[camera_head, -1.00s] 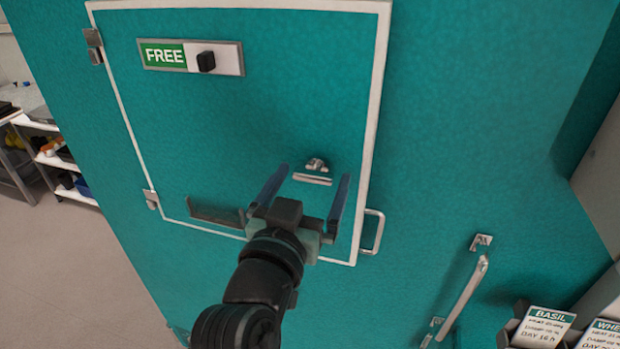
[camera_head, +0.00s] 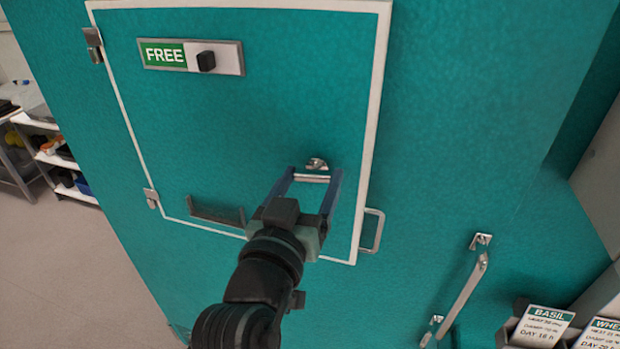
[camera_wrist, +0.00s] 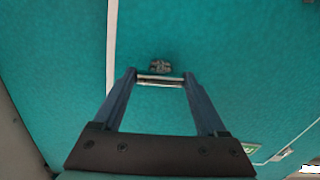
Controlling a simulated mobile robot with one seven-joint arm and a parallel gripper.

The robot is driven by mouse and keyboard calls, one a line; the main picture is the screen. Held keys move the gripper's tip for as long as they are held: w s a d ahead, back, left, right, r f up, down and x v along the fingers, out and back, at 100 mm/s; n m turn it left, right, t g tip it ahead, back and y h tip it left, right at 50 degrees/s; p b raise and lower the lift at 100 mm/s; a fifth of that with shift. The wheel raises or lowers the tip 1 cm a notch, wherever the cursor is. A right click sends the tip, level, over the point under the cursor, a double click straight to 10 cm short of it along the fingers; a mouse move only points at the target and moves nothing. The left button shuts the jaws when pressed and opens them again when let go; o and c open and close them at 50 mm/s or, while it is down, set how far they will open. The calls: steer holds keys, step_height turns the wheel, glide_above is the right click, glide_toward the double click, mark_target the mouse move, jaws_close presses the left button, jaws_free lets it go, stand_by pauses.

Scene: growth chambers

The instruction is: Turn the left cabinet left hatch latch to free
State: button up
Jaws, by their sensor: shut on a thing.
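The hatch (camera_head: 190,120) is a teal panel outlined in white on the teal cabinet. Its latch (camera_head: 312,178) is a small metal bar below a metal mount (camera_head: 317,163), near the hatch's lower right. The bar lies about level in the head view. My gripper (camera_head: 311,174) is shut on the latch, one blue finger at each end of the bar. The wrist view also shows the latch (camera_wrist: 160,81) between both fingertips. The sign (camera_head: 165,54) at the top of the hatch reads FREE on green, with a black slider knob (camera_head: 206,61) beside it.
A U-shaped handle (camera_head: 372,231) sits at the hatch's lower right edge. A grey ledge (camera_head: 215,213) is left of my gripper. A long bar handle (camera_head: 463,295) and label cards (camera_head: 543,327) are at lower right. Shelves (camera_head: 50,150) stand at far left.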

steer(key=n+p, duration=0.1)
steer(key=n, duration=0.3)
steer(key=n+p, duration=0.2)
steer(key=n, duration=0.3)
steer(key=shift+r, duration=0.1)
steer(key=n+p, duration=0.2)
steer(key=n, duration=0.2)
steer(key=shift+p, duration=0.35)
steer(key=shift+n+p, duration=0.85)
steer(key=shift+n, duration=0.75)
steer(key=o, duration=1.3)
steer(key=shift+s, duration=0.1)
